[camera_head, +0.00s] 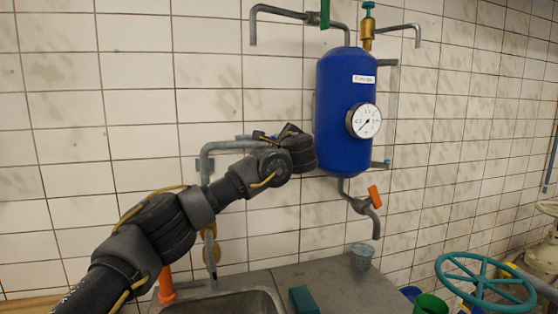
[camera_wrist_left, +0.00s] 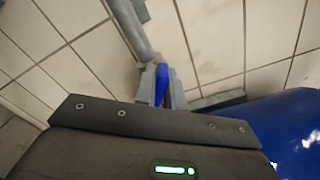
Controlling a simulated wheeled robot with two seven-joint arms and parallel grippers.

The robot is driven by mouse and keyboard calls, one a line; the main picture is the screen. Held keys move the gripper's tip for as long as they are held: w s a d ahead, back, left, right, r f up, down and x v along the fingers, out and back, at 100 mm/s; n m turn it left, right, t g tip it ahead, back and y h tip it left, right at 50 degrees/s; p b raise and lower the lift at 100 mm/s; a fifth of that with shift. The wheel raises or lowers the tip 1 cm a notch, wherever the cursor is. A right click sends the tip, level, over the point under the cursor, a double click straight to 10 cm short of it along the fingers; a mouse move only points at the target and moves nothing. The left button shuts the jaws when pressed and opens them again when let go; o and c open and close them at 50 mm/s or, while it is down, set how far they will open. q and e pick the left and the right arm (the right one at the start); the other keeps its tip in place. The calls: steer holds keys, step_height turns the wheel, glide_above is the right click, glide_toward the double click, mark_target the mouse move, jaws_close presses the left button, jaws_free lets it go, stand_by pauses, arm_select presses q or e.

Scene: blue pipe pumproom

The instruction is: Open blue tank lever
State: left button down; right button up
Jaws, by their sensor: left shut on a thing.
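The blue tank (camera_head: 340,110) hangs on the tiled wall, with a round white gauge (camera_head: 364,121) on its front. My left gripper (camera_wrist_left: 162,88) is shut on a narrow blue lever (camera_wrist_left: 161,84), seen between its two grey fingertips in the left wrist view. The tank also shows as a blue surface (camera_wrist_left: 290,120) at the right of that view. In the head view my left gripper is at the tank's left side; its dark body hides the lever and its fingertips. My right gripper is in neither view.
An orange-handled tap (camera_head: 374,196) is below the tank. A green handle (camera_head: 324,12) and a brass valve (camera_head: 367,36) are above it. A grey pipe (camera_head: 222,146) runs behind my arm. A glass (camera_head: 362,256) stands on the counter; a teal wheel (camera_head: 485,283) is at lower right.

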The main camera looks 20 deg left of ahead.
arm_select(q)
steer(key=n+b, duration=0.1)
steer(key=f+n+b, duration=0.1)
steer(key=b, duration=0.1)
steer(key=shift+s+a+f+n+b, duration=0.1)
steer(key=shift+a+f+n+b, duration=0.1)
steer(key=shift+n+b, duration=0.15)
steer(key=n+b, duration=0.4)
steer(key=shift+f+n, duration=0.2)
steer(key=shift+n, duration=0.15)
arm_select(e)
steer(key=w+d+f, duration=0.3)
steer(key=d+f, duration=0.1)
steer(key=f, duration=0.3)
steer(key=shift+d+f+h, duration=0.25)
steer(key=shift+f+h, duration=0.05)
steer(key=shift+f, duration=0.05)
